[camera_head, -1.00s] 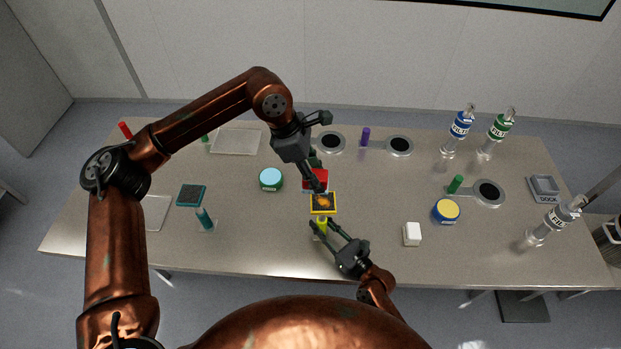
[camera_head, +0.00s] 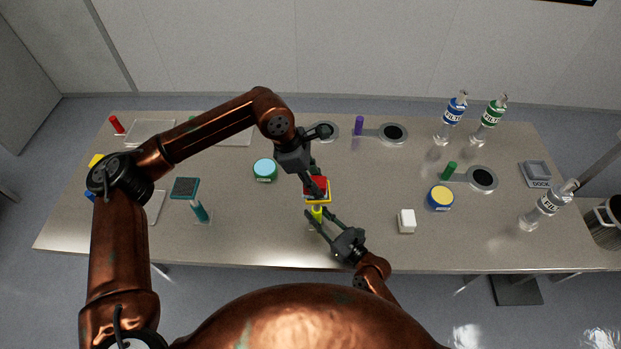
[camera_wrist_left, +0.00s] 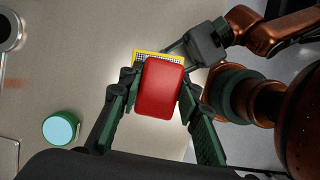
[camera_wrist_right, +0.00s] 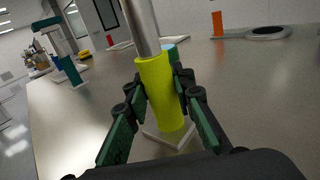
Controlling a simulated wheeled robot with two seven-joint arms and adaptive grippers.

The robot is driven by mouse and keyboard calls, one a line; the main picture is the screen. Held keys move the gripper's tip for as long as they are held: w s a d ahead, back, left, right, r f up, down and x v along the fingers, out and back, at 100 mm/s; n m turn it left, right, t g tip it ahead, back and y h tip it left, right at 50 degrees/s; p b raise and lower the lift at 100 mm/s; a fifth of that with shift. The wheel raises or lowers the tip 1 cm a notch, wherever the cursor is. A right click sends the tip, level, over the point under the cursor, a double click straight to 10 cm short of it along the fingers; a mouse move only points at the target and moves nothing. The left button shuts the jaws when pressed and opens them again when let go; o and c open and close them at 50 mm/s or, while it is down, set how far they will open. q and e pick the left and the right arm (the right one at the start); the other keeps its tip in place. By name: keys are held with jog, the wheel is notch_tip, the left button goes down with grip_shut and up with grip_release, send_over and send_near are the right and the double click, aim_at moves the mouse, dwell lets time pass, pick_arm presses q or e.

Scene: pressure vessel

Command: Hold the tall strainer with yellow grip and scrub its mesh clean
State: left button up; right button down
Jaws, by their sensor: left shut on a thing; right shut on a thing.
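The tall strainer's yellow grip (camera_wrist_right: 160,95) stands nearly upright in the right wrist view, with a metal shaft above it and a pale square base below. My right gripper (camera_head: 317,214) is shut on this grip. The strainer's yellow-rimmed mesh head (camera_wrist_left: 140,58) lies behind a red pad (camera_wrist_left: 160,88) in the left wrist view. My left gripper (camera_head: 314,186) is shut on the red pad, which covers most of the mesh. Only a strip of mesh shows at its edge. I cannot tell whether pad and mesh touch.
A second strainer with a teal head (camera_head: 185,187) stands at left. A teal-lidded jar (camera_head: 265,169), a yellow-and-blue jar (camera_head: 440,198) and a white block (camera_head: 406,221) stand around. Bottles (camera_head: 548,204) stand at right. The front edge is mostly clear.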

pick_arm(q)
jog(key=d, duration=0.2)
jog(key=shift+w+d, duration=0.1)
jog(key=shift+d, duration=0.25)
jog(key=a, duration=0.4)
jog(key=shift+a+r, duration=0.1)
jog(key=shift+r, duration=4)
jog(key=shift+d, duration=0.25)
jog(key=shift+f, duration=0.2)
